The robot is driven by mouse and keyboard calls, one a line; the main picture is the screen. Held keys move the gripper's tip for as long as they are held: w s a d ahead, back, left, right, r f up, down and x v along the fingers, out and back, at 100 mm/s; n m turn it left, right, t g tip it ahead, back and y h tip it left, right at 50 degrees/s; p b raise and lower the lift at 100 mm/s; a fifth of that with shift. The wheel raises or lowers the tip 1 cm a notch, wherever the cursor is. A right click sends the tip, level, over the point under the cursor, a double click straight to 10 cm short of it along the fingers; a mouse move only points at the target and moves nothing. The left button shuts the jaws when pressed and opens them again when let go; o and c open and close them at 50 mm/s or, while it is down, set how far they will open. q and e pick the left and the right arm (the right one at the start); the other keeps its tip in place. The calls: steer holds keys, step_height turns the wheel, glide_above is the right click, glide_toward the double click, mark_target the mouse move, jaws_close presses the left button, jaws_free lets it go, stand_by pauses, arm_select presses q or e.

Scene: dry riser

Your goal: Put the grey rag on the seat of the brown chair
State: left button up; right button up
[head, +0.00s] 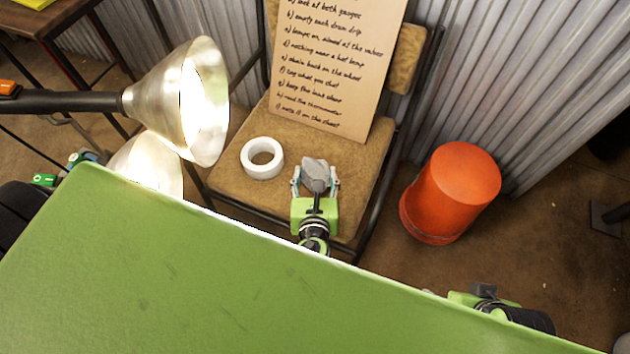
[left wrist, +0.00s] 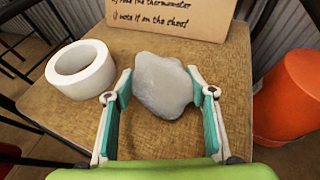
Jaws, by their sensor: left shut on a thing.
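The grey rag (head: 315,174) is a small crumpled lump, held by my left gripper (head: 315,184) over the front part of the brown chair's seat (head: 228,184). In the left wrist view the rag (left wrist: 160,85) sits between the teal pads of my left gripper (left wrist: 160,95), with the brown seat (left wrist: 165,142) around it. I cannot tell whether the rag touches the seat. Part of my right arm shows at the lower right, behind the green surface. Its fingers are hidden.
A white tape roll (head: 247,170) lies on the seat, left of the rag. A cardboard sign (head: 330,65) with handwriting leans against the backrest. An orange bucket (head: 450,195) stands right of the chair. A lit metal lamp (head: 160,100) is at left.

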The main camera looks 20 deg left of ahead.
arm_select(q)
step_height(320, 180, down, 2)
steer(key=shift+f+b, duration=0.1)
steer(key=shift+b, duration=0.25)
arm_select(e)
steer(key=shift+w+f, duration=0.15)
steer(key=shift+f, duration=0.5)
arm_select(q)
steer(key=o, duration=1.1)
steer(key=shift+c, duration=0.2)
arm_select(e)
steer(key=shift+w+a, duration=0.1)
steer(key=shift+w, duration=0.15)
steer(key=shift+r, duration=0.1)
